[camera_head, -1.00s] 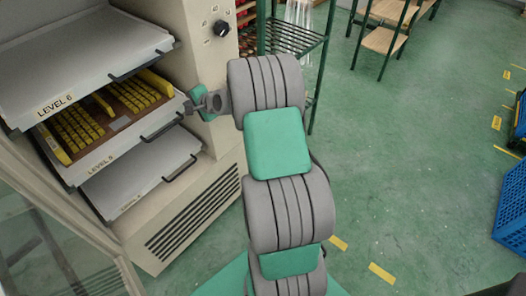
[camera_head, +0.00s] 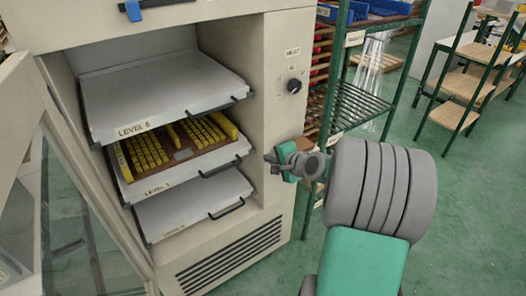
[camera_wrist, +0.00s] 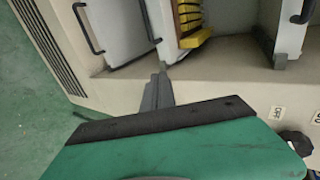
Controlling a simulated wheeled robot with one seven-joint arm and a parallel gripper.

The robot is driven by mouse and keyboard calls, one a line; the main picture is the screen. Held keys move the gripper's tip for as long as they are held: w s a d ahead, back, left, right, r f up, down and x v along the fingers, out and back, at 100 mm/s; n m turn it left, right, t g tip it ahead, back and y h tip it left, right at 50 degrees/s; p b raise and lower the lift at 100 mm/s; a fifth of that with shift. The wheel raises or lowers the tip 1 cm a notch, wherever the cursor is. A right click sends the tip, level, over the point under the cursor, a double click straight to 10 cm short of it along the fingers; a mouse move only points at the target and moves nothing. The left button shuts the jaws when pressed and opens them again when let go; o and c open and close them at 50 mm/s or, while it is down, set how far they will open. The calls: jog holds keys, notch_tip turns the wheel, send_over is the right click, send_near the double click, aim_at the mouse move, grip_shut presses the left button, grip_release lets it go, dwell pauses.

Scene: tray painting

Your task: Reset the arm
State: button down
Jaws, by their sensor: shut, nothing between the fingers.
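My gripper (camera_head: 272,161) is at the end of my grey and green arm, just right of the middle drawer's front in the head view. In the wrist view my gripper (camera_wrist: 158,92) shows as closed dark fingers with nothing between them. They point toward the cabinet front, near the edge of the tray with yellow pieces. The cabinet (camera_head: 268,75) stands open with pulled-out shelves. The top shelf (camera_head: 160,92) is labelled LEVEL 6 and is empty. The middle shelf (camera_head: 235,152) holds a brown tray (camera_head: 184,154) with rows of yellow pieces (camera_head: 150,150). The bottom shelf (camera_head: 190,206) is empty.
An open glass door (camera_head: 75,215) stands left of the shelves. A knob (camera_head: 294,86) sits on the cabinet's right front. A green rack (camera_head: 358,100) stands to the right, with wooden step shelves (camera_head: 468,85) beyond. Green floor (camera_head: 460,200) is clear at the right.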

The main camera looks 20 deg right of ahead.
jog(key=s+a+f+n+g, duration=0.1)
jog(key=s+f+n+g, duration=0.45)
jog(key=s, duration=0.55)
jog(key=s+a+f+n+g, duration=0.1)
jog(key=s+f+n+g, duration=0.5)
jog(key=s, duration=0.5)
jog(key=s+a+r+h+p, duration=0.1)
jog(key=s+a+r+h, duration=0.1)
jog(key=s+a+r, duration=0.4)
jog(key=w+a+r+n+t+p, duration=0.2)
jog(key=w+a+r+n+t, duration=0.1)
jog(key=a+r, duration=0.6)
jog(key=w+r+n, duration=0.1)
jog(key=w, duration=0.1)
jog(key=shift+w+n, duration=0.35)
jog(key=shift+w, duration=0.05)
